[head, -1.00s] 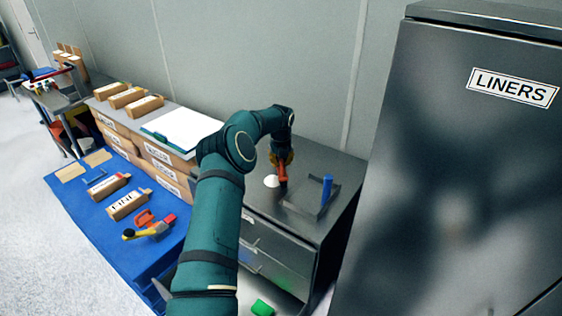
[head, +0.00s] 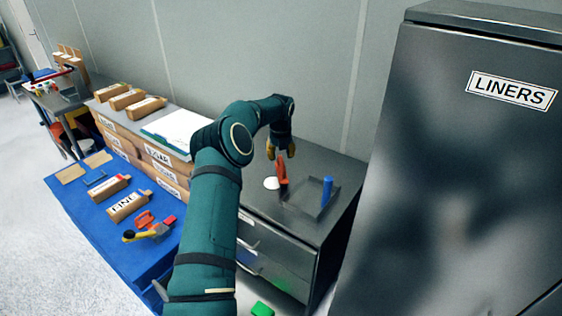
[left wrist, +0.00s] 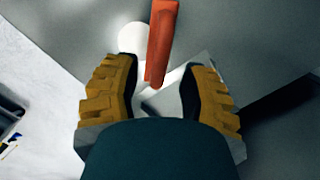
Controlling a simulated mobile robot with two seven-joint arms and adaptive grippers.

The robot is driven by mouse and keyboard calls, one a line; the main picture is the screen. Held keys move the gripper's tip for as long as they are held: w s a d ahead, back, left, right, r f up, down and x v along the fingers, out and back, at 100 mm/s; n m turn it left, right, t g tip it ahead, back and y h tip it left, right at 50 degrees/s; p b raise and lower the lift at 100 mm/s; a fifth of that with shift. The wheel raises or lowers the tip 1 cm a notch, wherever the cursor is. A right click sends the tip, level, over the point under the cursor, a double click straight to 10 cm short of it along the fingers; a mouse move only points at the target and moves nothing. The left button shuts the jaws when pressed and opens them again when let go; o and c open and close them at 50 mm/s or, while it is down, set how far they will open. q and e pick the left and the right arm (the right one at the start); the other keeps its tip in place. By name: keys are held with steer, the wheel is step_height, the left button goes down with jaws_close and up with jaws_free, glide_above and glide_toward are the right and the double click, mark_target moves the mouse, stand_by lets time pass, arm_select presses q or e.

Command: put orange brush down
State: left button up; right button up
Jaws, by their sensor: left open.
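The orange brush (head: 282,178) stands on the dark cabinet top (head: 335,166), beside a white round patch (head: 270,183) and left of a dark tray. My left gripper (head: 281,152) is open just above the brush. In the left wrist view the brush handle (left wrist: 161,45) shows beyond the gap between the open yellow fingers (left wrist: 162,90), with no finger closed on it. The brush's lower end is hard to make out. My right gripper is not in view.
A blue upright object (head: 327,190) stands at the dark tray (head: 312,211). A tall cabinet labelled LINERS (head: 450,170) rises at the right. Labelled boxes and a blue mat (head: 90,215) with several items lie to the left. A green object (head: 262,309) is low in front.

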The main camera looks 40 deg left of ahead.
arm_select(q)
steer(key=r, duration=0.6)
steer(key=shift+s+d+r, duration=0.15)
steer(key=shift+s+d, duration=0.2)
steer(key=shift+o, duration=0.8)
steer(key=shift+r, duration=0.3)
steer(key=shift+s+d+r+p, duration=0.1)
steer(key=shift+d+r+p, duration=0.05)
steer(key=shift+r+p, duration=0.15)
steer(key=y+p, duration=0.3)
steer(key=y, duration=0.1)
glide_toward(283, 164)
steer(key=shift+m, duration=0.3)
steer(key=x, duration=0.4)
steer(key=shift+a+f, duration=0.15)
steer(key=shift+a, duration=0.15)
steer(key=shift+b+x, duration=0.3)
steer(key=shift+x, duration=2.9)
steer(key=shift+o, duration=0.4)
steer(key=shift+d, duration=0.2)
jaws_close()
